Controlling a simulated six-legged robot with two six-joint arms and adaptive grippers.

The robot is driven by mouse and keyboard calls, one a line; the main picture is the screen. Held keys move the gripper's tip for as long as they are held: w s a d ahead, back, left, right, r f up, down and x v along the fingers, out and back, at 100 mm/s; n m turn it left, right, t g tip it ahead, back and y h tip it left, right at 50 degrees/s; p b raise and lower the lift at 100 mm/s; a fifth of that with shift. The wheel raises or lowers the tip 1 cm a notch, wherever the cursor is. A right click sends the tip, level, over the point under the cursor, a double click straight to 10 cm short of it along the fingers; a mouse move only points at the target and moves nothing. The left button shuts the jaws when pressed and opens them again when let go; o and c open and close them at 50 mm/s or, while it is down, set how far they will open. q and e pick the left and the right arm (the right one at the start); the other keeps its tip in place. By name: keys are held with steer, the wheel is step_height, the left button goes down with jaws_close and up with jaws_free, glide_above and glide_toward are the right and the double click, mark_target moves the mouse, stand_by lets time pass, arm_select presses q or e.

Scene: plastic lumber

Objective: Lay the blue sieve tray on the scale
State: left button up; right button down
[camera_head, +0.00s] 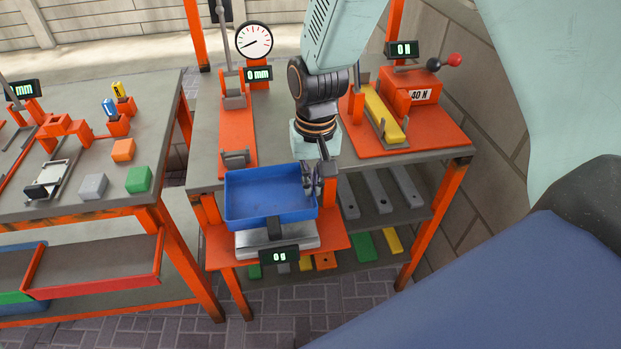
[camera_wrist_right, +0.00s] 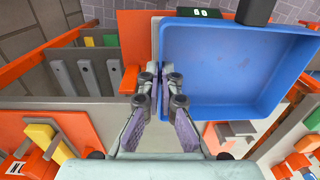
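The blue sieve tray (camera_head: 262,200) is an open rectangular tray, held level over the scale (camera_head: 300,243) in the head view. The scale has a silver body on an orange shelf, and its display (camera_head: 279,256) reads 0 g. The tray hides most of the scale's top. My right gripper (camera_head: 312,185) is at the tray's right side wall. In the right wrist view, the tray (camera_wrist_right: 235,65) lies right of centre, and my right gripper's fingers (camera_wrist_right: 164,72) are on both sides of its wall, shut on it. My left gripper is not in view.
A dial gauge stand (camera_head: 237,130) stands behind the tray. An orange force tester with a yellow bar (camera_head: 382,115) is at the back right. Grey planks (camera_head: 376,192) lie on the lower shelf. The left table holds green (camera_head: 138,180), grey and orange blocks.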

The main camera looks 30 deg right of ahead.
step_height(320, 180, down, 6)
steer(key=b, duration=0.3)
steer(key=shift+s+f, duration=0.1)
steer(key=shift+d+f+b, duration=0.15)
steer(key=shift+f+b, duration=0.15)
steer(key=shift+f, duration=0.1)
steer(key=shift+s+f, duration=0.2)
steer(key=shift+f, duration=0.3)
steer(key=shift+w+f+b, duration=0.1)
steer(key=shift+f+b, duration=0.05)
steer(key=shift+b, duration=0.15)
